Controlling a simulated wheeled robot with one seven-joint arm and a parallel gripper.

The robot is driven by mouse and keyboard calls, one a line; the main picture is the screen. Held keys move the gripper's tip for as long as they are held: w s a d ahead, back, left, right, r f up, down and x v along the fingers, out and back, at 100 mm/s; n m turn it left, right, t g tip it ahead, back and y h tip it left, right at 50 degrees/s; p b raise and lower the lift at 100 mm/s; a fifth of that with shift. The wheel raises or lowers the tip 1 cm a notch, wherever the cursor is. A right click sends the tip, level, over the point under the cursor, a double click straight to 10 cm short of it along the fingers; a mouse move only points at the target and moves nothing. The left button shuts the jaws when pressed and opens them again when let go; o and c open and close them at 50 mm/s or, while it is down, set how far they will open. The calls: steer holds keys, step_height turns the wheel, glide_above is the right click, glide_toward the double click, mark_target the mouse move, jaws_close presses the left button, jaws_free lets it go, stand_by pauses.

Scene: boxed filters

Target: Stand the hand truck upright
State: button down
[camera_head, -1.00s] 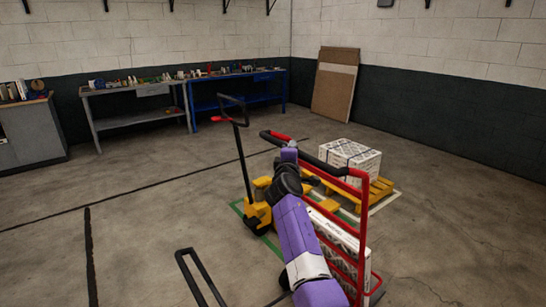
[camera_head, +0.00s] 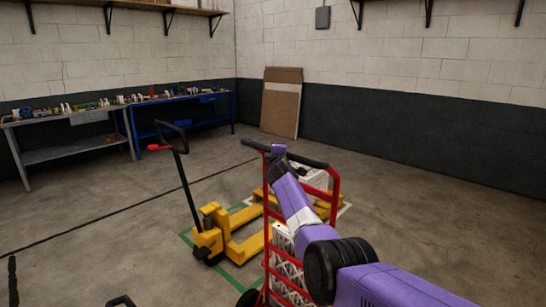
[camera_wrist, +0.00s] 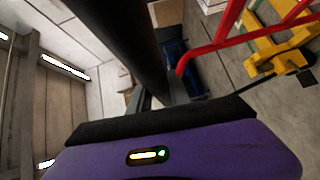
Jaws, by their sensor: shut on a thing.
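The hand truck (camera_head: 267,215) has a red tube frame and a black top handle bar (camera_head: 318,163). It stands near upright in the head view; any slight remaining lean is hard to judge. White printed boxes (camera_head: 286,262) are stacked on it, partly hidden by my arm. My gripper (camera_head: 279,154) is shut on the black handle near its left end. In the wrist view the dark bar (camera_wrist: 132,40) runs up from my gripper's purple body, and red tubing (camera_wrist: 215,48) shows at the right. The toe plate is out of view.
A yellow pallet jack (camera_head: 210,238) with a black handle stands left of the hand truck. A white box (camera_head: 316,178) sits on a yellow pallet (camera_head: 325,207) behind it. Benches (camera_head: 180,116) line the back-left wall.

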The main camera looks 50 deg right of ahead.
steer(key=shift+s+d, duration=0.4)
steer(key=shift+d, duration=0.25)
steer(key=c, duration=1.2)
jaws_free()
steer(key=shift+d, duration=0.2)
steer(key=shift+w+a, duration=0.1)
steer(key=shift+a, duration=0.1)
steer(key=shift+a, duration=0.1)
steer(key=shift+s+a+r+p, duration=0.15)
steer(key=shift+s+a+p, duration=0.2)
steer(key=shift+p, duration=0.3)
steer(key=p+v, duration=0.2)
steer(key=v, duration=0.4)
steer(key=shift+s+a, duration=0.2)
steer(key=shift+s, duration=0.05)
